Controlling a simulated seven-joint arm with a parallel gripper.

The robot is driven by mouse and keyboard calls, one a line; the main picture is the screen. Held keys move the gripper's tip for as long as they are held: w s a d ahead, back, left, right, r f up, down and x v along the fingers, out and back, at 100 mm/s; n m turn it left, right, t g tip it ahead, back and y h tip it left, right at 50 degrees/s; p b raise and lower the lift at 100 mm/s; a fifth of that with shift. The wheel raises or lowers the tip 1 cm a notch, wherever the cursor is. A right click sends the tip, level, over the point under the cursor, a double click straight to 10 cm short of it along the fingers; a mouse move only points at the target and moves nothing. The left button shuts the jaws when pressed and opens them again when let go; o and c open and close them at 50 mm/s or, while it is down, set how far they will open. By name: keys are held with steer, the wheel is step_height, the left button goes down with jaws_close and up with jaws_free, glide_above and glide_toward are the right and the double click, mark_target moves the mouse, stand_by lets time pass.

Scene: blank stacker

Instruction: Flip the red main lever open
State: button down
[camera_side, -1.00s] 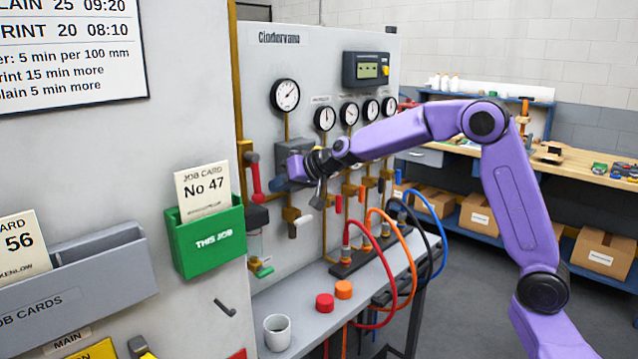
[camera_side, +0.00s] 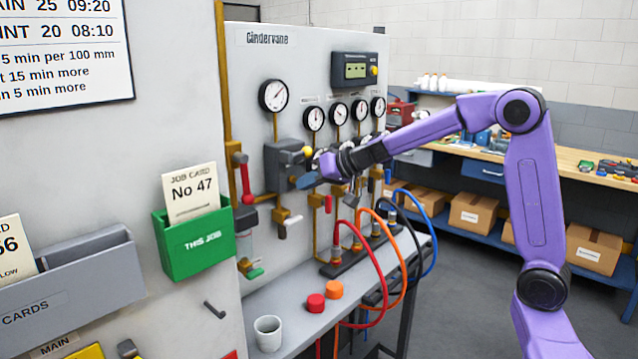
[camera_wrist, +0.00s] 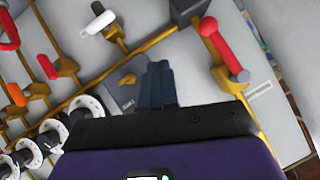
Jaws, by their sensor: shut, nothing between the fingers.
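The red main lever (camera_side: 246,184) is on the brass pipe at the left of the panel and hangs down, its round red end lowest. It also shows in the wrist view (camera_wrist: 220,45), at upper right, on its brass valve. My gripper (camera_side: 304,181) is right of the lever, in front of the grey regulator box, and apart from the lever. In the wrist view my gripper (camera_wrist: 158,70) has its dark fingers together with nothing between them. The fingertips point toward the grey box and do not reach the lever.
A grey box (camera_side: 284,160) with a yellow knob stands out from the panel between lever and gripper. A white-handled valve (camera_side: 292,220) is below it. Gauges (camera_side: 273,96) are above. Hoses (camera_side: 372,262) loop above the bench at right. A cup (camera_side: 268,333) stands on the shelf.

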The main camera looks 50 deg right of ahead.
steer(key=shift+s+d, duration=0.75)
steer(key=shift+s, duration=0.35)
steer(key=shift+a, duration=0.15)
steer(key=s+a+f+n+g+y, duration=0.25)
steer(key=s+a+n+g, duration=0.2)
steer(key=s+a, duration=0.6)
steer(key=s+a+f+n+g+y, duration=0.25)
steer(key=s+a+n+g, duration=0.2)
steer(key=s+a, duration=0.6)
steer(key=s+d+f+n+g+h, duration=0.1)
steer(key=s+d+f+n+h, duration=0.2)
steer(key=s, duration=0.5)
steer(key=s+d+f+n+g+h, duration=0.1)
steer(key=s+d+f+n+h, duration=0.2)
steer(key=s, duration=0.6)
steer(key=shift+d+f+h, duration=0.3)
steer(key=shift+d+h, duration=0.5)
steer(key=shift+d, duration=0.35)
